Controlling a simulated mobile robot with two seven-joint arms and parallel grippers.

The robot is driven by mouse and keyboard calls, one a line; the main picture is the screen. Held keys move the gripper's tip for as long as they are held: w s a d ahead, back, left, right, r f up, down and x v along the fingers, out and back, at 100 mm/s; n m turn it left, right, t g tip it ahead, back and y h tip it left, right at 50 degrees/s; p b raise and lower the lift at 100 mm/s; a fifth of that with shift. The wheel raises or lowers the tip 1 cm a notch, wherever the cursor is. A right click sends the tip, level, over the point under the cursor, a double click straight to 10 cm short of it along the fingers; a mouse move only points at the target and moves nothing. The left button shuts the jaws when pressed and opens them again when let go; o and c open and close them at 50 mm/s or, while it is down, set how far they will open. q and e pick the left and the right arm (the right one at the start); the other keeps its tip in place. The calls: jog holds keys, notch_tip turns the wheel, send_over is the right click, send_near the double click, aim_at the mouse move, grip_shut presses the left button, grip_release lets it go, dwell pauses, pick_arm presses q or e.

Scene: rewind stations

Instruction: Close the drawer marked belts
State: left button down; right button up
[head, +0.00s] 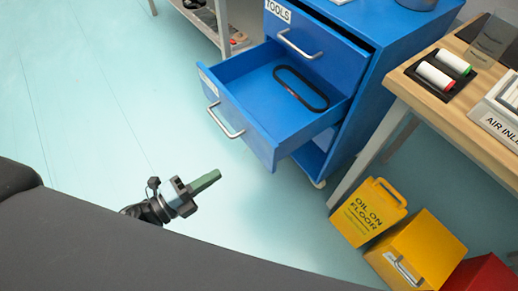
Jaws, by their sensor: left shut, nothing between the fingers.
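A blue drawer (240,129) stands pulled out of the blue cabinet (352,92), below a drawer labelled TOOLS (300,37). The open drawer has a silver bar handle (225,122) and a white label at its upper left, too steeply angled to read. A black belt loop (301,89) lies inside it. My left gripper (213,178) is shut and empty, below and left of the drawer front in the picture, apart from it. My right gripper is out of view.
A wooden-topped bench (460,112) with spools stands right of the cabinet. A yellow OIL ON FLOOR sign (367,212), a yellow box (416,252) and a red box (482,277) are at lower right. A grey shelf (205,27) stands behind. The pale floor (90,100) at left is clear.

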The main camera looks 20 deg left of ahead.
aim_at(266, 144)
pick_arm(q)
jog(key=p+x, duration=0.1)
jog(key=x, duration=1.1)
jog(key=shift+w+d, duration=0.5)
jog(key=shift+w, duration=0.05)
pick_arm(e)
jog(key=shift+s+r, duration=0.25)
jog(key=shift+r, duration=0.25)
